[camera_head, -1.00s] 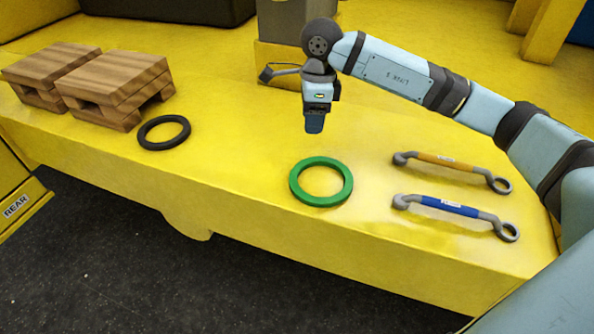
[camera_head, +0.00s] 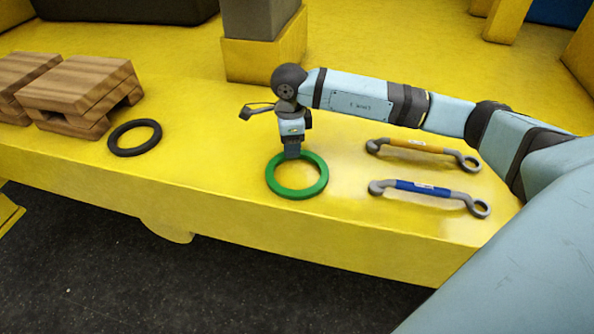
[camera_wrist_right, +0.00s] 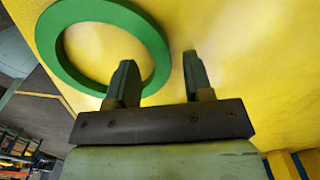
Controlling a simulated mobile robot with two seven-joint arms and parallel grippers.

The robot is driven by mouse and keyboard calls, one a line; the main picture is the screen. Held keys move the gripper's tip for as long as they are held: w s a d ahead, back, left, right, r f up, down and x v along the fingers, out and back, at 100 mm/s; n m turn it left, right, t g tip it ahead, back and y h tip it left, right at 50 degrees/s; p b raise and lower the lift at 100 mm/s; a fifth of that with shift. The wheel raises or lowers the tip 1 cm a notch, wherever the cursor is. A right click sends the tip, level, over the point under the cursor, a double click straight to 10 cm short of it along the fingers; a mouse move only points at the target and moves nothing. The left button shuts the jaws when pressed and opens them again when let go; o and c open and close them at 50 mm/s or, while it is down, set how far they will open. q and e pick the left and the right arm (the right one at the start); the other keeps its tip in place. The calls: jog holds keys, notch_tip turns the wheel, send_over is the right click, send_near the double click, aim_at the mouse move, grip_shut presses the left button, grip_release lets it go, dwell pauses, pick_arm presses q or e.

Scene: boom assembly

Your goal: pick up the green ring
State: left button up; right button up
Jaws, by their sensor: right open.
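The green ring (camera_head: 297,191) lies flat on the yellow surface (camera_head: 220,190), left of the two wrenches. My right gripper (camera_head: 292,153) is just above the ring's far edge in the head view. In the right wrist view the two fingers (camera_wrist_right: 158,78) are apart with nothing between them. The green ring (camera_wrist_right: 62,50) lies beyond them at the upper left, and the left finger overlaps its near rim. I cannot tell whether a finger touches the ring. My left gripper is not in view.
A black ring (camera_head: 134,138) and wooden blocks (camera_head: 80,92) lie to the left. A yellow-banded wrench (camera_head: 420,147) and a blue-banded wrench (camera_head: 425,189) lie to the right. The surface's front edge drops to a dark floor (camera_head: 120,265).

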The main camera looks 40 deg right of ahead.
notch_tip(320, 180, down, 2)
jog(key=shift+f, duration=0.25)
grip_shut()
jog(key=shift+r, duration=0.1)
